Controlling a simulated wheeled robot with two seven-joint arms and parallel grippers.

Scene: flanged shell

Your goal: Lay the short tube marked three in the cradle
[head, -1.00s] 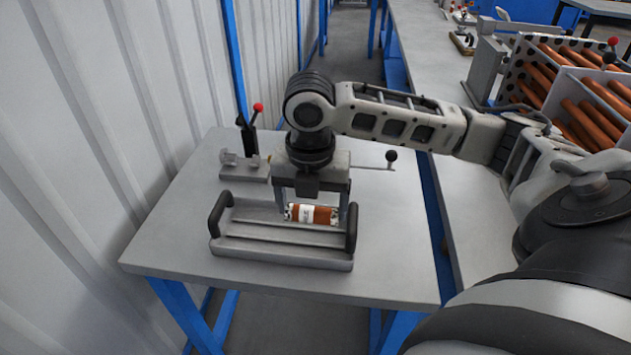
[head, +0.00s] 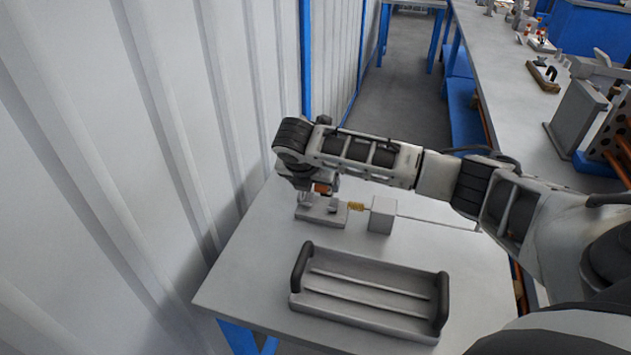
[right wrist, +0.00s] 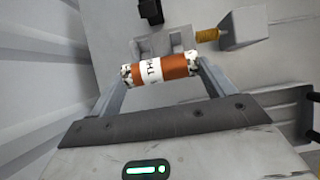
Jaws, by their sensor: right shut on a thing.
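The short tube (head: 322,188) is orange-brown with a white label and speckled ends. In the right wrist view the tube (right wrist: 160,69) shows label letters that look like "TH", the rest turned out of sight. My right gripper (right wrist: 161,72) is shut on the tube, with one finger at each end. The cradle (head: 325,214) is a small grey block with raised supports on the table's far part. In the right wrist view the cradle (right wrist: 158,42) is just beyond the tube, partly covered by it. The tube appears above the cradle; contact is unclear. My left gripper is not in view.
A grey tray (head: 368,296) with black handles stands empty at the table's front. A grey block (head: 382,214) with a brass-coloured threaded piece (head: 355,206) is right of the cradle. A ribbed wall (head: 150,150) rises along the left.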

